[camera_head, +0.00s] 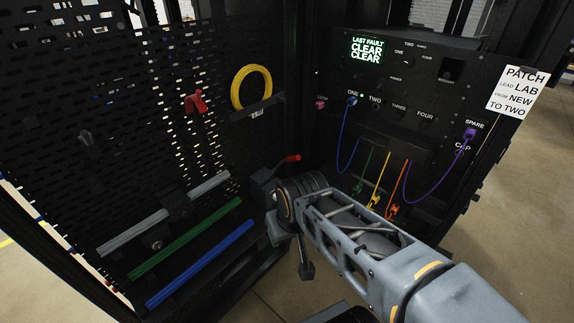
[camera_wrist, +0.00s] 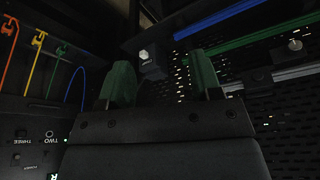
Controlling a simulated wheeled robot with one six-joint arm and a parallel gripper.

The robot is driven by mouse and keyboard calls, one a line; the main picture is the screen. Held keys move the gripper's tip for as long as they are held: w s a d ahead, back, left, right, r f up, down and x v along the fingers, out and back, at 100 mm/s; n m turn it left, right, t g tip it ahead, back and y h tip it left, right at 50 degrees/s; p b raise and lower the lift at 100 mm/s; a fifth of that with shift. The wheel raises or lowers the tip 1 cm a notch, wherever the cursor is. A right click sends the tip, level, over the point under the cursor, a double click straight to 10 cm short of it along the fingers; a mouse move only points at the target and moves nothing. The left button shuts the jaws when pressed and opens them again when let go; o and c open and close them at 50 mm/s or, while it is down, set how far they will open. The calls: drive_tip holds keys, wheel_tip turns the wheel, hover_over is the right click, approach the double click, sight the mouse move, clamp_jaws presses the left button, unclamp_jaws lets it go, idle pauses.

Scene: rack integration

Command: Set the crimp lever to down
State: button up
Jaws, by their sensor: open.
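A lever with a red grip (camera_head: 291,158) sticks out to the right and slightly up from a dark block (camera_head: 262,180) beside the pegboard; I take it to be the crimp lever. My arm's end is just in front of and below it in the head view, where my fingers are not clearly seen. In the wrist view my gripper (camera_wrist: 163,78) is open, with two green fingers apart and nothing between them. A small dark box with a pale knob (camera_wrist: 149,57) shows beyond the gap. The red grip is not visible in the wrist view.
A pegboard (camera_head: 100,120) on the left holds a yellow cable coil (camera_head: 251,88), a red clip (camera_head: 195,103) and grey, green and blue bars. A port panel (camera_head: 420,90) with hanging coloured cables stands at the right, with a paper sign (camera_head: 517,93) beside it.

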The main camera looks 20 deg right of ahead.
drive_tip(key=shift+c, duration=0.2)
idle(0.3)
drive_tip(key=shift+d+f, duration=0.15)
drive_tip(key=shift+f, duration=0.05)
drive_tip(key=shift+c, duration=0.5)
drive_tip(key=m+t+y+b, duration=0.6)
drive_tip(key=m+t+b, duration=0.6)
drive_tip(key=m, duration=2.2)
approach(294, 158)
drive_tip(key=shift+t, duration=0.8)
drive_tip(key=x, duration=0.3)
drive_tip(key=f+p+x, duration=0.1)
drive_tip(key=x, duration=0.3)
drive_tip(key=f+p+x, duration=0.1)
drive_tip(key=x, duration=0.3)
drive_tip(key=shift+w+d+f, duration=0.1)
drive_tip(key=shift+d+f, duration=0.1)
drive_tip(key=shift+d, duration=0.15)
